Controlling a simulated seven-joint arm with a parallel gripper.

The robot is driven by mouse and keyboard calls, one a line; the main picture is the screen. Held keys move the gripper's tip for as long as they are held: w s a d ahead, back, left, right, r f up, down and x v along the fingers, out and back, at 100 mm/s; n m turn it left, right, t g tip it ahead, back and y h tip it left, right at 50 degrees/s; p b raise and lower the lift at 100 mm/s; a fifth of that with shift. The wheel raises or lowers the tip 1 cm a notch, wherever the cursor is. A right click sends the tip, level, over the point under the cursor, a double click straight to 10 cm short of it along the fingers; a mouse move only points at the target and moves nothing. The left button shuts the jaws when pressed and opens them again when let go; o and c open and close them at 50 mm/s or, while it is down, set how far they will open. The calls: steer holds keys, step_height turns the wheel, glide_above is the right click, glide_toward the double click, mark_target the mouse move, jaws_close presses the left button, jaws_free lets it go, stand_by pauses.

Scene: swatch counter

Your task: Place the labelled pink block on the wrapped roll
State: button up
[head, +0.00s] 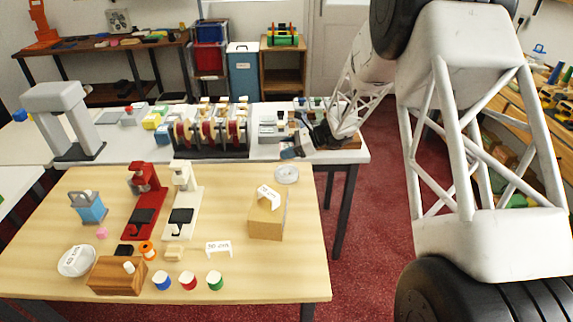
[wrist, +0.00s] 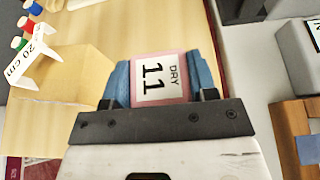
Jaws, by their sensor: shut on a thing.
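My gripper (head: 291,151) is over the right side of the scene, near the gap between the wooden table and the white counter. In the wrist view my gripper (wrist: 158,82) is shut on the pink block (wrist: 160,58), with a blue finger on each side. In the head view I cannot make out the block at the fingers. A pale round thing that looks like the wrapped roll (head: 287,174) lies at the wooden table's far right corner, just below the gripper in the picture. I cannot make it out in the wrist view.
A tan box (head: 266,221) with a white card stands on the wooden table (head: 310,270), nearer than the roll. Red (head: 146,200) and white (head: 184,205) stands are left of it. A rack of reels (head: 212,140) and other items crowd the white counter.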

mark_target(287, 171)
steer(key=shift+f, duration=1.15)
steer(key=shift+f, duration=1.9)
steer(key=o, duration=0.9)
steer(key=shift+f, duration=0.15)
steer(key=shift+r, duration=0.2)
steer(key=v, duration=1.2)
